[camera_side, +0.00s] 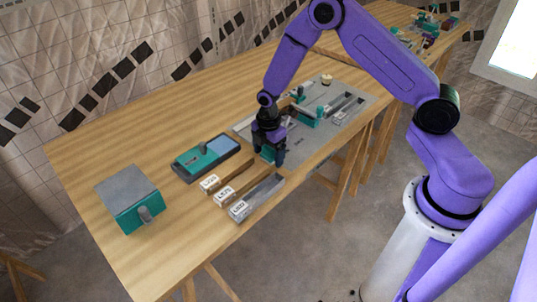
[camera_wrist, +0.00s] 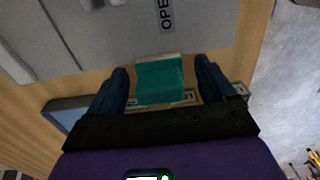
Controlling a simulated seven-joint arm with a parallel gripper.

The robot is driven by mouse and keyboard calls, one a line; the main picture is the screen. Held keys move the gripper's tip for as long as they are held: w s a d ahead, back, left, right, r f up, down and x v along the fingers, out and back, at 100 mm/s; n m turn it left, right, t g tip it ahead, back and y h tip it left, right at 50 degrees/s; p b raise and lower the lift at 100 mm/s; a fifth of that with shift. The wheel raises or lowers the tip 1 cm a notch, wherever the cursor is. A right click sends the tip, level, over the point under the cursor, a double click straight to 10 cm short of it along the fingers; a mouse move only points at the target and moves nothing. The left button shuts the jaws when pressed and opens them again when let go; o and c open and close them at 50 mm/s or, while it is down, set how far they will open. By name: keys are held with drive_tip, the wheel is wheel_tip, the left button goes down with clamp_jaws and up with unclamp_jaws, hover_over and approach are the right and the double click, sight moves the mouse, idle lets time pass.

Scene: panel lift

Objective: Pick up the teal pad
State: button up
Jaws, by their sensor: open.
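The teal pad (camera_wrist: 160,80) is a small block in the wrist view, lying between the two dark blue fingers of my gripper (camera_wrist: 162,90). A gap shows on each side of it, so the fingers are not pressed on it. In the side view a bit of teal (camera_side: 267,153) shows beside my gripper (camera_side: 270,155), low at the near left edge of the grey panel. My gripper is open and points down. The fingers hide part of the pad in the side view, and I cannot tell how far they reach down beside it.
The grey panel (camera_side: 318,139) carries rails and small teal fixtures. A teal tray with a blue section (camera_side: 207,157), labelled bins (camera_side: 248,200) and a grey-topped teal box (camera_side: 128,195) stand to the left. Bare wooden table (camera_side: 97,147) lies toward the wall.

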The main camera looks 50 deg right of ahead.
drive_tip(key=c, duration=1.1)
drive_tip(key=shift+r, duration=0.1)
drive_tip(key=shift+r, duration=0.55)
drive_tip(key=s+r, duration=0.7)
drive_tip(key=s, duration=0.2)
drive_tip(key=s+r, duration=0.4)
drive_tip(key=s, duration=0.1)
drive_tip(key=shift+d+r, duration=0.35)
